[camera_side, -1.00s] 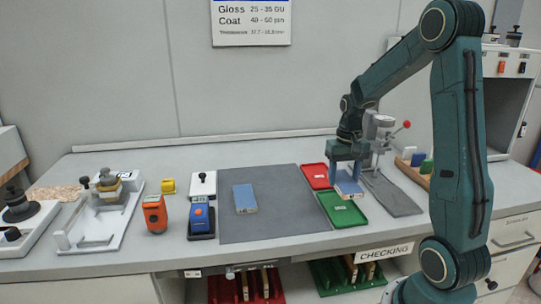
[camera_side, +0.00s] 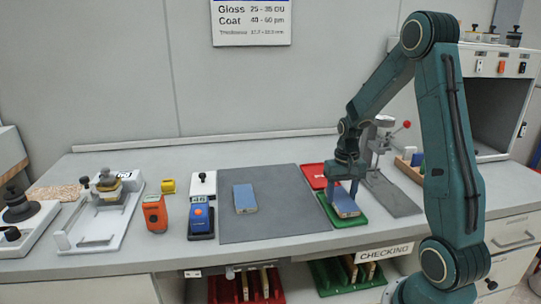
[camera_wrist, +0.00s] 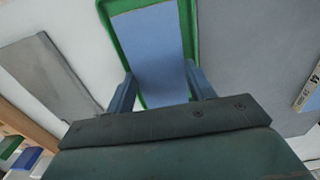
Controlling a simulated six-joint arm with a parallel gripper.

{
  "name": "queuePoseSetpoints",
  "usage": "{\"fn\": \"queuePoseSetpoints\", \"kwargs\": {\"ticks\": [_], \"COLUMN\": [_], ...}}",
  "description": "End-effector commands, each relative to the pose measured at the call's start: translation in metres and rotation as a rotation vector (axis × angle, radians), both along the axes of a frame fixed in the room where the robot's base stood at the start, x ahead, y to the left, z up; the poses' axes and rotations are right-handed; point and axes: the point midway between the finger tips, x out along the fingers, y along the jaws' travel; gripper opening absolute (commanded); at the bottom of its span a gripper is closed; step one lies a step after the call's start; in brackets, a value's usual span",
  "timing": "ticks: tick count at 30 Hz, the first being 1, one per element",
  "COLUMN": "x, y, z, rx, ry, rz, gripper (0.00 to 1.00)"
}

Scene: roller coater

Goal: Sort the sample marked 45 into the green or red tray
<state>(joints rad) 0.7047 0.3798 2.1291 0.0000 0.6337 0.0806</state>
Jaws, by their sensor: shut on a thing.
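My gripper (camera_side: 346,189) is shut on a blue sample panel (camera_side: 346,205). The panel is low over or in the green tray (camera_side: 352,223); I cannot tell if it touches the bottom. In the wrist view, the held blue panel (camera_wrist: 150,50) lies between my fingers, inside the green rim (camera_wrist: 106,18). Its number is not readable. The red tray (camera_side: 313,176) is just behind, partly hidden by my gripper.
The grey mat (camera_side: 280,220) is left of the trays. Blue (camera_side: 200,218) and orange (camera_side: 155,213) meters stand further left.

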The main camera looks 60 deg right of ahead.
Motion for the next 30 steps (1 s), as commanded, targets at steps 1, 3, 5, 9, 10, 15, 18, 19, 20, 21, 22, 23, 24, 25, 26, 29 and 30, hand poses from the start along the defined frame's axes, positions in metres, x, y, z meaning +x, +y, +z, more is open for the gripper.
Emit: {"fn": "queuePoseSetpoints", "kwargs": {"ticks": [1,3,5,9,10,15,18,19,20,21,22,23,24,25,26,29,30], "x": [0.0000,0.0001,0.0001,0.0001,0.0001,0.0001,0.0001,0.0001,0.0001,0.0001,0.0001,0.0001,0.0001,0.0001,0.0001,0.0002,0.0002], "y": [0.0000,-0.0001,-0.0001,-0.0001,-0.0001,-0.0001,-0.0001,-0.0001,-0.0001,-0.0001,-0.0001,-0.0001,-0.0001,-0.0001,-0.0001,-0.0002,-0.0002], "z": [-0.0018,-0.0032,-0.0040,-0.0046,-0.0046,-0.0045,-0.0045,-0.0045,-0.0045,-0.0045,-0.0045,-0.0045,-0.0045,-0.0045,-0.0045,-0.0034,-0.0024], "rx": [0.000,-0.001,-0.001,-0.001,-0.001,-0.001,-0.001,-0.001,-0.001,-0.001,-0.001,-0.001,-0.001,-0.001,-0.001,-0.001,-0.001], "ry": [0.000,-0.001,-0.001,-0.001,-0.001,-0.001,-0.001,-0.001,-0.001,-0.001,-0.001,-0.001,-0.001,-0.001,-0.001,-0.001,-0.001], "rz": [0.000,0.000,0.000,0.000,0.000,0.000,0.000,0.000,0.000,0.000,0.000,0.000,0.000,0.000,0.000,0.000,0.000], "gripper": [0.30,0.30,0.30,0.30,0.30,0.60,0.79,0.79,0.79,0.79,0.79,0.79,0.79,0.79,0.79,0.79,0.79]}}
